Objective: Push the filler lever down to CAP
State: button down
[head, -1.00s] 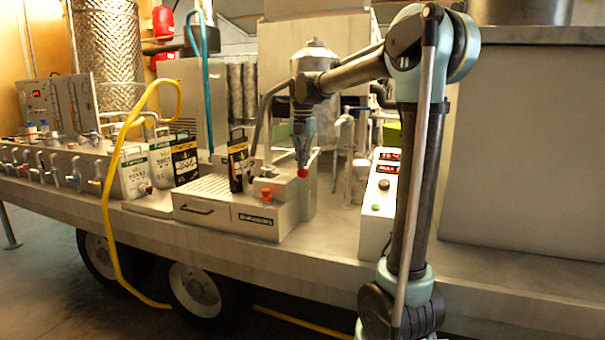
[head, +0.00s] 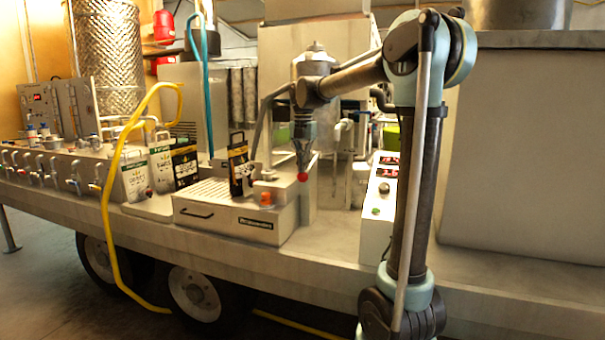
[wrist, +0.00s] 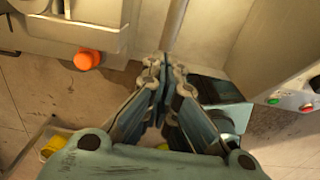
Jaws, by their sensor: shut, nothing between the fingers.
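The filler (head: 240,215) is a pale metal box on the trailer deck with a ribbed top and a taller block at its right. The filler lever ends in a red ball knob (head: 303,177) in front of that block. My gripper (head: 302,168) points down with its shut fingers right at the top of the knob. Whether they touch it is unclear. In the wrist view, my fingertips (wrist: 167,58) meet over a grey rod (wrist: 176,22), perhaps the lever shaft. The knob does not show there. An orange knob (head: 265,198) is on the filler front, also in the wrist view (wrist: 88,60).
A control box (head: 378,205) with red displays and buttons stands close on the right. A yellow hose (head: 106,215) hangs over the trailer edge.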

notch_tip(320, 180, up, 9)
jog(key=shift+f, duration=0.2)
dwell(0.5)
jog(key=shift+s, duration=0.1)
